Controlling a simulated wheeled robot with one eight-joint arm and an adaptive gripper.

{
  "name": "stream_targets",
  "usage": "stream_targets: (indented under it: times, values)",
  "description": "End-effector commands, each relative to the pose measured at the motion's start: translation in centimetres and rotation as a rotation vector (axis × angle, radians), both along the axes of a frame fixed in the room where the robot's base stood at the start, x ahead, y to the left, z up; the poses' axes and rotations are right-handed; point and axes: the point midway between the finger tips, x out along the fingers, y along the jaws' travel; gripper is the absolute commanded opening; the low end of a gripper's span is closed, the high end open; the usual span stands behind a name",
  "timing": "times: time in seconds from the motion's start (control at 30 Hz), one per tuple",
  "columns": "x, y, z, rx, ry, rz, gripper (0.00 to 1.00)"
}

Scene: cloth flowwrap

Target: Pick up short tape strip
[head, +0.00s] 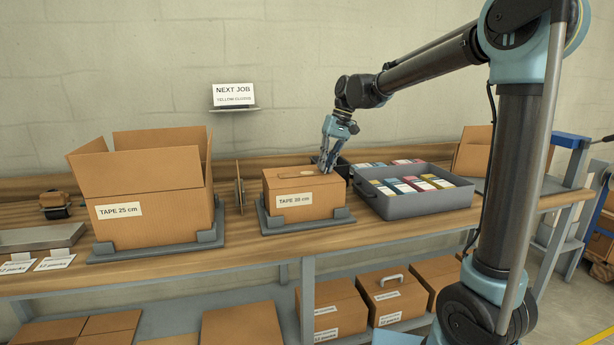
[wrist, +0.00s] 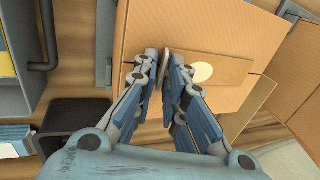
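A small closed carton (head: 290,204) marked "TAPE 20 cm" sits in a grey holder on the bench. A pale, narrow strip outline (head: 296,175) runs along its top, and it also shows in the wrist view (wrist: 167,28). My gripper (head: 325,168) is low at the right end of the carton top. In the wrist view my gripper (wrist: 164,60) has its fingertips close together over the carton. A thin greyish piece shows between them; I cannot tell whether it is the short tape strip or a finger pad.
A grey tray (head: 405,203) with coloured packs stands close right of the carton. A dark block (wrist: 75,122) lies beside the carton in the wrist view. A larger open carton (head: 150,222) marked "TAPE 25 cm" and a tape dispenser (head: 55,206) stand on the left.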

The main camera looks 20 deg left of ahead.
Motion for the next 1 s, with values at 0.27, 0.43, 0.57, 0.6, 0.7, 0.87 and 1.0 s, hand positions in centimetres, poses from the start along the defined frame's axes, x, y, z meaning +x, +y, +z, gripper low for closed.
stream_targets:
  times: [0.27,0.43,0.57,0.6,0.7,0.87,1.0]
  values:
    - [0.0,-0.1,0.0,-0.001,-0.001,0.000,0.00]
    - [0.1,-0.1,0.1,-0.002,-0.001,-0.001,0.00]
    - [0.1,-0.1,0.8,-0.002,-0.001,-0.001,0.00]
    - [0.1,-0.1,1.3,-0.002,-0.001,-0.001,0.00]
    - [0.1,-0.1,2.9,-0.001,0.000,-0.001,0.00]
    - [0.0,0.0,5.8,-0.001,-0.001,0.000,0.00]
    - [0.0,0.0,8.0,0.000,0.000,0.000,0.00]
